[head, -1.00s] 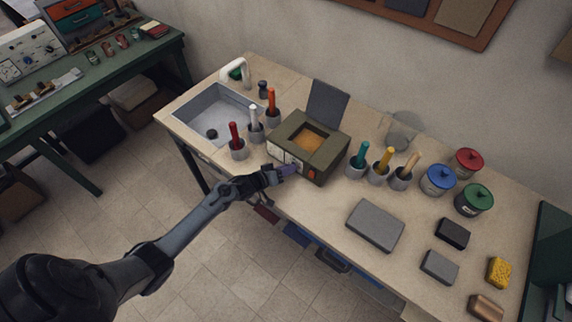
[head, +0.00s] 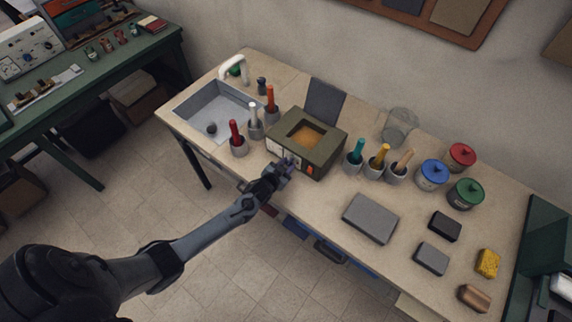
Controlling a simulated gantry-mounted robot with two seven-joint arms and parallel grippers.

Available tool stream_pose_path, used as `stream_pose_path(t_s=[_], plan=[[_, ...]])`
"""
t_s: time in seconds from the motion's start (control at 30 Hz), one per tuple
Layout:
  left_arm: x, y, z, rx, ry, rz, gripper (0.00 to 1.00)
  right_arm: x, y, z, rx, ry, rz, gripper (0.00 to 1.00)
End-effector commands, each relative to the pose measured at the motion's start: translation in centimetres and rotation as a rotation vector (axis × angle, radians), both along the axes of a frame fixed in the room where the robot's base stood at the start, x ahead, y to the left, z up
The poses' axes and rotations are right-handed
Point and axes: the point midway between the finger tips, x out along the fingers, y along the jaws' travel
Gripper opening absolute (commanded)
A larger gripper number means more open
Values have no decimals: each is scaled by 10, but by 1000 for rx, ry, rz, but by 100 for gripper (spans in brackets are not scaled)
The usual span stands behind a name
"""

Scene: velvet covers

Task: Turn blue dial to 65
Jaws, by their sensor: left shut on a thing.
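The olive box-shaped device (head: 322,152) stands on the workbench, with an amber square opening on top and a dark lid raised behind it. Its pale front panel (head: 274,151) faces me, with an orange-red switch at the right. My left gripper (head: 284,167) is at that front panel, shut on the blue dial (head: 290,162), of which only a small bluish-purple bit shows. The fingers hide most of the dial, and its scale and pointer cannot be read. My right gripper is not in view.
Red, white and orange handled tools in cups stand left of the device, near the sink (head: 216,107). Teal, yellow and tan ones stand right. Beyond are lidded pots, a grey block (head: 370,218) and a sponge (head: 487,263). The floor in front is clear.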

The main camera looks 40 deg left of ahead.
Motion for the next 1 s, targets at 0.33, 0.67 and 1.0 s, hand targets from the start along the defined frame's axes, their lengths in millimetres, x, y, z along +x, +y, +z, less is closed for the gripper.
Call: stream_pose_path(t_s=[0.33, 0.67, 1.0], plan=[[1, -3, -2, 326, 14, 0, 1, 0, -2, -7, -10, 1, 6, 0], [1, -4, -3, 576, 27, -2, 1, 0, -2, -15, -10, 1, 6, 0], [1, -4, -3, 700, 33, -1, 1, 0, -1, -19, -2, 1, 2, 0]])
